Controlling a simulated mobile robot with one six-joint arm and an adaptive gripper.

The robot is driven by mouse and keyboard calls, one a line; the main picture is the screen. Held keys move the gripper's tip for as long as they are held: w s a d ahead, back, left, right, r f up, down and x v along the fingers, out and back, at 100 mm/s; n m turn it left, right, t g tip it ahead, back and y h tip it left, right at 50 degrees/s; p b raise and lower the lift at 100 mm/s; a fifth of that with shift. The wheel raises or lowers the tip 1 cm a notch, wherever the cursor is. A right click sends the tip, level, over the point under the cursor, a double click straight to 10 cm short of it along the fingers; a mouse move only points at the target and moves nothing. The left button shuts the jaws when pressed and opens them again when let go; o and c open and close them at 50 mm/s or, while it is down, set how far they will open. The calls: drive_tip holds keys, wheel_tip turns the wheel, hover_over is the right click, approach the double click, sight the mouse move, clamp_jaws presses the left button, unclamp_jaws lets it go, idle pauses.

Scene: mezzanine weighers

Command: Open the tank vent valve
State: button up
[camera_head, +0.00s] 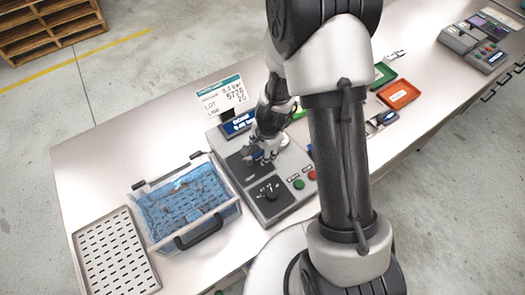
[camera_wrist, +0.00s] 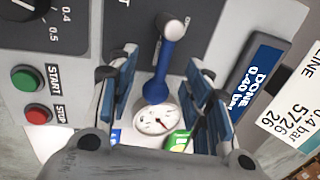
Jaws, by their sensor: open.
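The tank vent valve's blue lever (camera_wrist: 157,85) shows in the wrist view, on a dark panel, with its pale pivot end at the top and its rounded blue end by the gauge. My gripper (camera_wrist: 160,58) is open, with one finger on each side of the lever and visible gaps between. In the head view my gripper (camera_head: 266,150) is low over the grey console (camera_head: 290,205) and largely hides the lever.
A round gauge (camera_wrist: 155,119) lies below the lever. The display (camera_wrist: 252,82) reads DONE 0.40 bar. Green START (camera_wrist: 27,78) and red STOP (camera_wrist: 38,114) buttons and a black dial (camera_head: 265,192) are nearby. A slotted tray (camera_head: 115,252) and a label sign (camera_head: 222,96) flank the area.

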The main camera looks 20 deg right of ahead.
drive_tip(key=shift+c, duration=0.5)
clamp_jaws()
